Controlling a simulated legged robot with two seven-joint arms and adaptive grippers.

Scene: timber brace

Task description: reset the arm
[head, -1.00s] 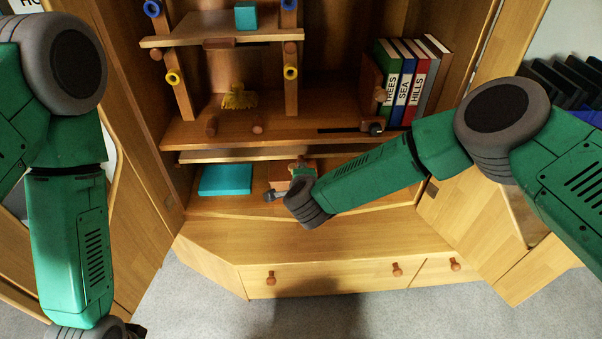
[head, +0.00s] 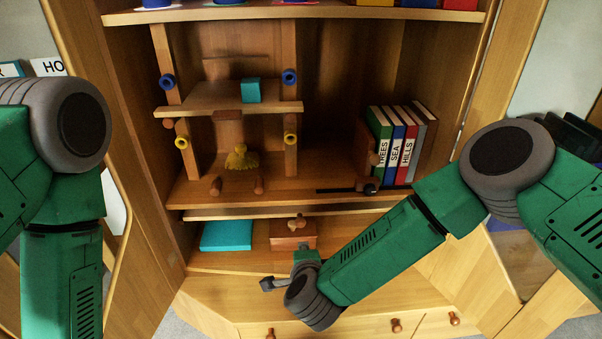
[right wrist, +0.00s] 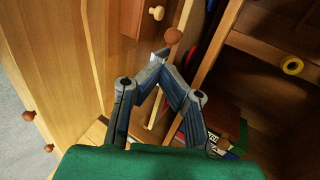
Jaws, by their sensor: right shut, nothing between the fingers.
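My right arm crosses the lower right of the head view. Its gripper (head: 274,283) is mostly hidden behind the wrist and hovers before the cabinet's lower shelf, just below a small brown wooden box (head: 292,234) with a knob.
The wooden cabinet holds a small timber frame with a shelf (head: 215,98), a teal cube (head: 251,90), a yellow figure (head: 241,158) and upright books (head: 397,145). A teal slab (head: 227,236) lies on the lower shelf. Drawers with knobs (head: 396,325) are below.

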